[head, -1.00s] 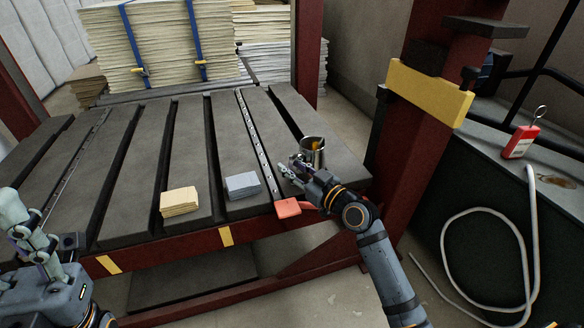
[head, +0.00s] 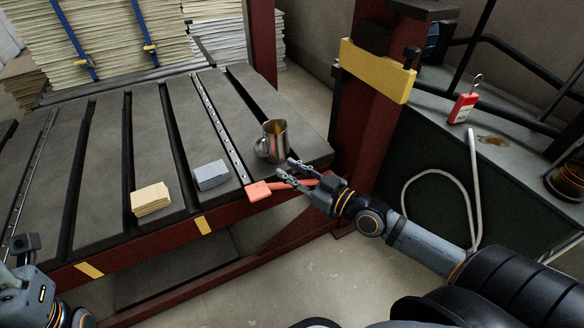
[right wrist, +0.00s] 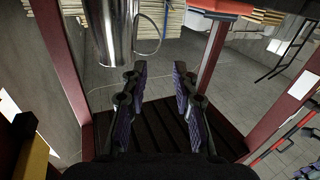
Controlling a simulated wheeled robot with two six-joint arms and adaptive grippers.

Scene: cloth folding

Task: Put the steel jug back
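The steel jug (head: 276,142) stands upright on the right part of the slatted table, with something yellow-orange showing at its mouth. In the right wrist view the jug (right wrist: 112,38) is at the upper left, outside the gap between the fingers, with its handle to the right. My right gripper (head: 287,173) is open and empty, just in front and to the right of the jug in the head view. Its spread fingers (right wrist: 160,82) also show in the right wrist view. My left gripper (head: 12,280) is cut off at the lower left edge, its fingertips out of sight.
A coral-red block (head: 258,191) sits at the table's front edge, close to my right gripper. A cream stack (head: 151,199) and a grey stack (head: 211,175) lie farther left. A red post (head: 362,130) with a yellow plate (head: 378,70) rises right of the table.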

